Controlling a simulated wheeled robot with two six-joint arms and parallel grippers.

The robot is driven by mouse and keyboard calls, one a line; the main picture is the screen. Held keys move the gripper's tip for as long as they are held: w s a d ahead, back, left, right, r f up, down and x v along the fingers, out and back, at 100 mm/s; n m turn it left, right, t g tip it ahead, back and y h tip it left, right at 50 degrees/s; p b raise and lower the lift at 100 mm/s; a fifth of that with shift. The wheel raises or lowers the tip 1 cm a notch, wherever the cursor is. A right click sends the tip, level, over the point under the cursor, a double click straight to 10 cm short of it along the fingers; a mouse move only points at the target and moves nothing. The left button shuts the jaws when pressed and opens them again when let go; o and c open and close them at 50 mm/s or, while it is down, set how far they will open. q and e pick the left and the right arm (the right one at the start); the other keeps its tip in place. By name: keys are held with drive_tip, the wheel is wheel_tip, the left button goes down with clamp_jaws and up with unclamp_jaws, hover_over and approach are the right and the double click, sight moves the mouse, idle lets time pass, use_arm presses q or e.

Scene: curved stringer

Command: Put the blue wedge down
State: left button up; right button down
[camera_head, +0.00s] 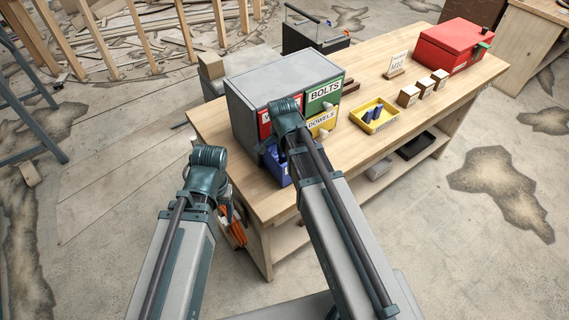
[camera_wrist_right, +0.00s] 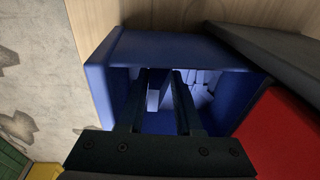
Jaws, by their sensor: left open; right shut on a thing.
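In the right wrist view the two dark fingers of my right gripper (camera_wrist_right: 163,80) reach into an open blue drawer (camera_wrist_right: 100,78). They are shut on a blue wedge (camera_wrist_right: 154,99), of which only a pale part shows between them. More blue wedges (camera_wrist_right: 203,92) lie in the drawer beside the fingers. In the head view the blue drawer (camera_head: 271,169) sticks out low on the grey cabinet, and my right arm hides the right gripper and its wedge. My left gripper (camera_head: 228,211) hangs left of the bench, open, its fingers mostly hidden by my arm.
The grey cabinet (camera_head: 276,80) has red, green and yellow drawers. A yellow tray (camera_head: 387,124) with blue pieces stands right of it on the workbench (camera_head: 345,148). Small wooden blocks (camera_head: 408,96), a sign (camera_head: 397,66) and a red box (camera_head: 452,45) are further right.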

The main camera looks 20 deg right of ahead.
drive_tip(key=shift+f+b, duration=0.5)
drive_tip(key=shift+f, duration=0.2)
drive_tip(key=c, duration=0.9)
unclamp_jaws()
drive_tip(key=shift+o, duration=0.2)
drive_tip(key=shift+r, duration=0.15)
